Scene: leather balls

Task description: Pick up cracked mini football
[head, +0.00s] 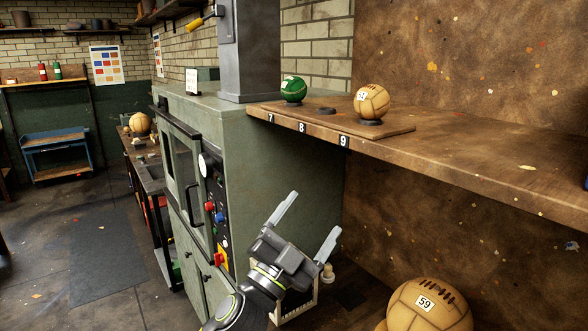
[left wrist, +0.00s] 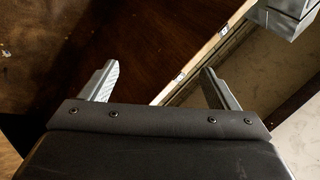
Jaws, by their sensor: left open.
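A small tan ball (head: 371,102) with dark seams and a white tag rests on a dark ring stand by label 9 on the wooden shelf (head: 480,165). A small green ball (head: 293,89) with a white tag rests by label 7. I cannot tell cracks on either at this size. My left gripper (head: 312,214) is open and empty, below and in front of the shelf edge, apart from both balls. In the left wrist view its two fingers (left wrist: 161,68) are spread with nothing between them, and neither ball shows. My right gripper is not in view.
An empty ring stand (head: 321,110) sits by label 8. A larger tan ball (head: 428,306) tagged 59 is low at the right. A green-grey cabinet (head: 222,150) with knobs stands left of the shelf. The shelf's right part is mostly clear.

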